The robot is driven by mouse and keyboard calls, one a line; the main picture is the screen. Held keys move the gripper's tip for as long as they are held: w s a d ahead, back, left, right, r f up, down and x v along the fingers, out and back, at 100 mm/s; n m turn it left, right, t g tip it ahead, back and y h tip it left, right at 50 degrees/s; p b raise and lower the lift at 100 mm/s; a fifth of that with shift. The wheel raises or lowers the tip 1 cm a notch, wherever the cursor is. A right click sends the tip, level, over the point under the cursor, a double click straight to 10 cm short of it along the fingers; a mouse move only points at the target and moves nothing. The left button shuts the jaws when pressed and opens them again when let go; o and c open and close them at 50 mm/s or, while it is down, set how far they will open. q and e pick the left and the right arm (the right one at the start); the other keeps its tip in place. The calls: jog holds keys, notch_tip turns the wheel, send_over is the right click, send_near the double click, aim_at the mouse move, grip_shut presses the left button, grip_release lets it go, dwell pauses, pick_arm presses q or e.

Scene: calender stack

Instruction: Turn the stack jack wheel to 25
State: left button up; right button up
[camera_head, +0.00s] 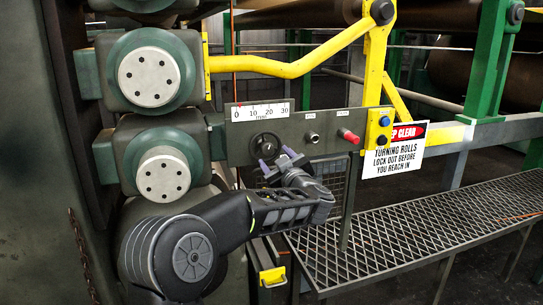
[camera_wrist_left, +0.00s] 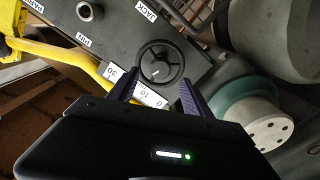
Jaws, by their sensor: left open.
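The stack jack wheel (camera_head: 265,141) is a small black handwheel on the grey panel (camera_head: 225,146), below a white scale (camera_head: 262,111) marked 0 to 30. A thin orange line shows near the 0. My left gripper (camera_head: 275,161) is open just in front of and below the wheel, hiding its lower part. In the left wrist view the whole wheel (camera_wrist_left: 160,46) shows just beyond the fingertips of my left gripper (camera_wrist_left: 157,80), one finger toward each side. I cannot tell whether they touch it. The left finger partly covers the scale (camera_wrist_left: 150,96). My right gripper is not in view.
A metal knob (camera_head: 311,137) and a red knob (camera_head: 348,135) sit right of the wheel. A yellow guard bar (camera_head: 290,68) runs above the panel. Green-housed roll ends (camera_head: 163,176) stand at left. A mesh walkway (camera_head: 400,235) and a warning sign (camera_head: 393,152) are at right.

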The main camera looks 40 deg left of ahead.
pick_arm(q)
jog(key=v, duration=0.2)
jog(key=shift+s+d, duration=0.2)
jog(key=shift+d, duration=0.05)
jog(key=d+f+m+t+h+p, duration=0.1)
jog(key=d+f+m+h+p, duration=0.4)
jog(key=d+f, duration=0.75)
jog(key=d+f+m+h+p, duration=0.2)
jog(key=d+f+m+h, duration=0.45)
jog(key=f, duration=0.95)
jog(key=s+d+f+m+g+h+p, duration=0.1)
jog(key=s+d+f+g+h+p, duration=0.15)
jog(key=s+d+f, duration=0.65)
jog(key=s+d+f+m+g+h+p, duration=0.1)
jog(key=s+d+f+g+h+p, duration=0.2)
jog(key=s+d+f, duration=0.65)
jog(key=s+d+r+g+h, duration=0.1)
jog(key=s+g, duration=0.1)
jog(key=s, duration=0.6)
jog(key=s+d+r+g+h, duration=0.1)
jog(key=s+d+g, duration=0.1)
jog(key=s, duration=0.7)
jog(key=shift+s+m+g, duration=0.2)
jog(key=shift+m+g, duration=0.25)
jog(key=shift+g, duration=0.2)
